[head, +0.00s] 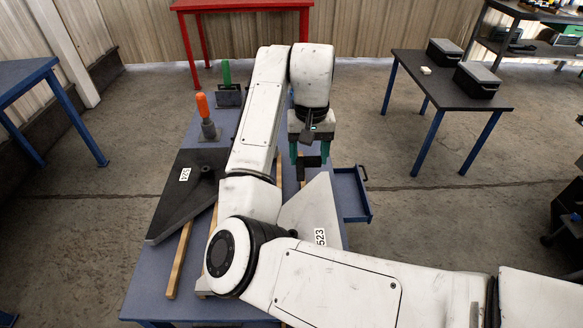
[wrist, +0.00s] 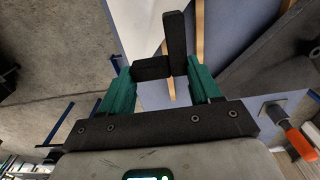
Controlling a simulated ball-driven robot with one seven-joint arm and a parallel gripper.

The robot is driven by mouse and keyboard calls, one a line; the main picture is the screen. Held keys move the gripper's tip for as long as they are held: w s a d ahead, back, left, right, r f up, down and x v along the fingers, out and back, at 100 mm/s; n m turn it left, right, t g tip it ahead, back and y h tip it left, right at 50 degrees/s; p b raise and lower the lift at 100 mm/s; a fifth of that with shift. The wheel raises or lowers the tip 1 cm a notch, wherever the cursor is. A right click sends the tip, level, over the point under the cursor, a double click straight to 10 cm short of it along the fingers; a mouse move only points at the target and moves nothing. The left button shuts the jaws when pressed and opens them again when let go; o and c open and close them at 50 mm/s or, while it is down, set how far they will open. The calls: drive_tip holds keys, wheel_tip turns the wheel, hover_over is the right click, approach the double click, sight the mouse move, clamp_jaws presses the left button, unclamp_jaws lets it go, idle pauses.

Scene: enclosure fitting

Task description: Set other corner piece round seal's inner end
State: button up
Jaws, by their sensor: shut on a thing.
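My gripper (head: 310,158) has teal fingers and hangs above the pale plate marked 523 (head: 311,207). It is shut on a black corner piece (wrist: 176,45). In the wrist view the piece looks L-shaped: a short arm lies between the fingertips and a longer arm stands at right angles beside the right finger. In the head view the piece (head: 308,161) shows small and dark between the fingers. It appears held above the work, with no contact visible. I cannot make out the seal, its inner end or another corner piece; my arm covers much of the table.
A dark plate (head: 168,205) lies left on the blue table (head: 150,285), beside wooden strips (head: 179,262). Clamps with orange (head: 203,105) and green (head: 226,72) handles stand at the far left. An open drawer (head: 352,193) juts out right. A side table (head: 455,92) holds black boxes.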

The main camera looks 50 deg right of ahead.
drive_tip(key=s+d+r, duration=0.3)
drive_tip(key=s+d, duration=0.2)
drive_tip(key=s, duration=0.1)
drive_tip(key=shift+s+d+r, duration=0.15)
drive_tip(key=shift+d+r, duration=0.05)
drive_tip(key=shift+r, duration=0.1)
